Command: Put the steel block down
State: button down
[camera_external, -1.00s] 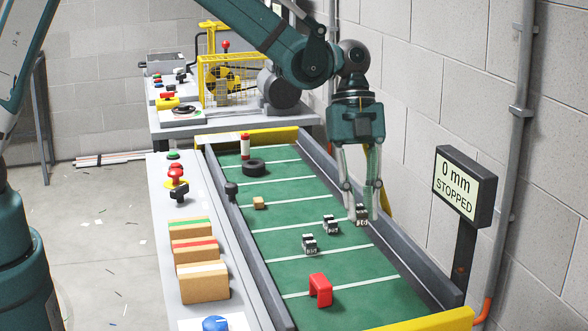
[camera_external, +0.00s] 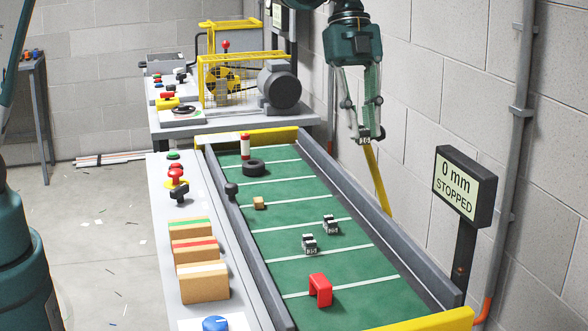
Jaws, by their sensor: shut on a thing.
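Two similar small steel blocks stand apart on the belt, one nearer the middle (camera_external: 331,225) and one closer to the front (camera_external: 309,243).
The belt also carries a red bracket (camera_external: 320,290), a wooden cube (camera_external: 258,203), a black ring (camera_external: 254,168) and a red-and-white post (camera_external: 245,147). Rails edge the belt. A display (camera_external: 465,188) at the right reads "0 mm STOPPED". Cartons (camera_external: 203,282) stand on the left ledge.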

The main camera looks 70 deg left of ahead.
jog(key=a+n+t+y, duration=0.2)
jog(key=a+n, duration=0.7)
jog(key=a, duration=4.1)
notch_tip(320, 180, down, 18)
jog(key=t, duration=0.1)
jog(key=shift+h, duration=0.4)
jog(key=shift+w+f, duration=0.1)
jog(key=shift+f, duration=0.05)
jog(key=shift+f+b, duration=0.6)
jog(key=shift+f, duration=2.45)
jog(key=shift+f+b, duration=0.3)
jog(key=shift+f, duration=1.6)
